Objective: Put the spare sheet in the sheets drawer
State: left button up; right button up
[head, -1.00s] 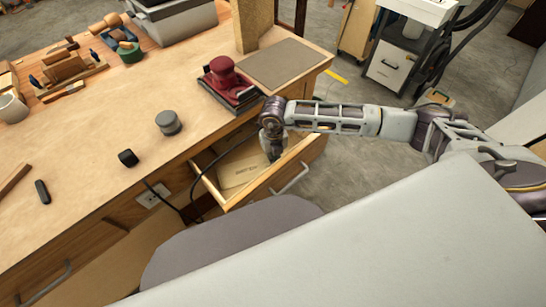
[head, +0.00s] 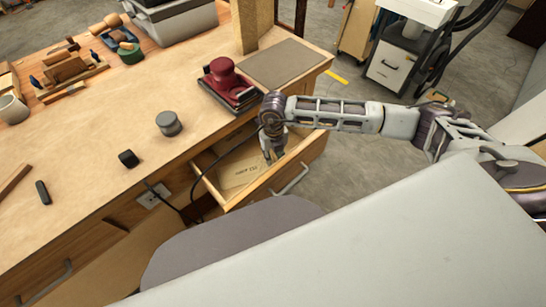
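The sheets drawer (head: 208,190) is pulled out under the right part of the bench. A tan sheet with dark print (head: 238,172) lies inside it. The print is too small to read. My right gripper (head: 272,158) points down over the right part of the drawer, beside the tan sheet. Its fingers look a little apart, with nothing clearly seen between them. A grey-brown flat sheet or pad (head: 287,64) lies on the bench's right corner. Which of the two is the spare sheet I cannot tell. My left gripper is not in view.
A red sander (head: 224,80) stands on the bench behind the drawer. A grey round knob-like piece (head: 169,124) and a small black block (head: 128,158) sit to its left. A dark cable hangs by the drawer's left side. A grey seat (head: 225,240) is in front.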

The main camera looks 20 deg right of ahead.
notch_tip(320, 180, up, 10)
dwell(0.6)
dwell(0.4)
